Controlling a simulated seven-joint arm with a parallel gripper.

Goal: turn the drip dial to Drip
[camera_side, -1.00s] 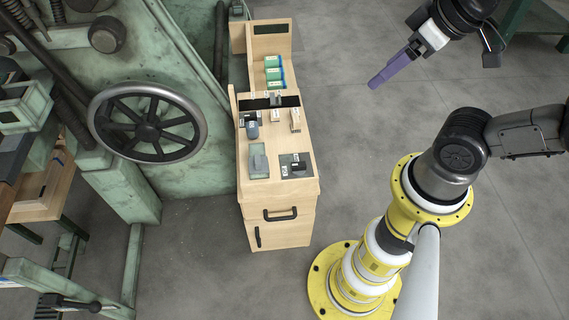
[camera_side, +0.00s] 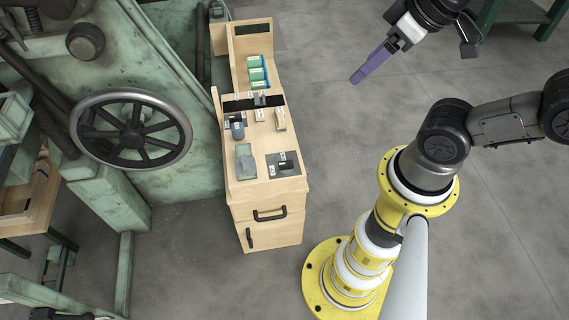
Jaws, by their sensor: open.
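The wooden cabinet (camera_side: 268,199) stands left of centre with small fixtures on its top. A dark square plate (camera_side: 283,165) with a small raised part and white labels lies at its front right; it looks like the drip dial, but its lettering and setting are too small to read. My gripper (camera_side: 356,79) with long purple fingers hangs in the air at the upper right, right of the cabinet and well apart from it. It is open and holds nothing visible. The gap between its fingers is hard to see from this angle.
A grey-green block (camera_side: 245,162) sits left of the dark plate. Small upright fixtures (camera_side: 260,114) and green boxes (camera_side: 257,72) stand farther back on the cabinet. A green machine with a handwheel (camera_side: 130,131) is close on the left. Floor between cabinet and my base is clear.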

